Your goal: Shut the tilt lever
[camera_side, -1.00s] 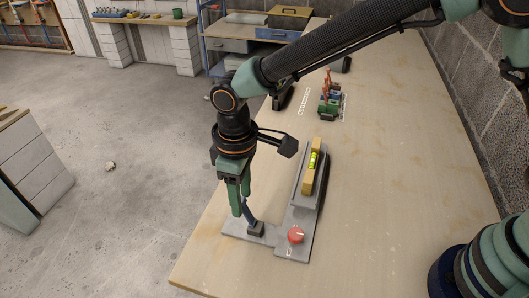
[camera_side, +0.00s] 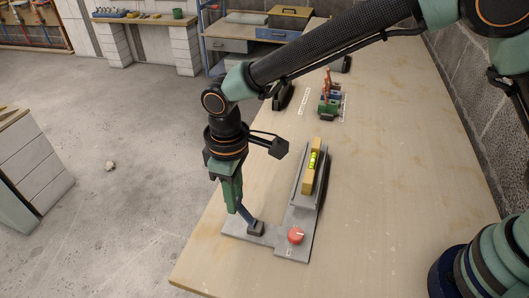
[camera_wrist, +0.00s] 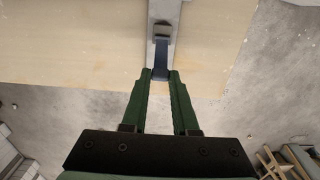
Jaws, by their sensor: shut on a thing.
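The tilt lever (camera_side: 246,215) is a short blue bar on a dark pivot block (camera_side: 256,228), on the left arm of a grey base plate (camera_side: 287,250). It leans up and to the left from its pivot. My gripper (camera_side: 238,208) is shut on the lever's upper end. In the wrist view the green fingertips (camera_wrist: 160,75) sit on either side of the blue lever (camera_wrist: 160,58), which runs back to the dark block. The fingers hide part of the lever's end.
The base plate carries a red knob (camera_side: 296,235) and a raised grey bed with a yellow spirit level (camera_side: 312,166). A small green device with red handles (camera_side: 329,105) stands farther back. The bench (camera_side: 400,180) is clear to the right; its left edge is close to the lever.

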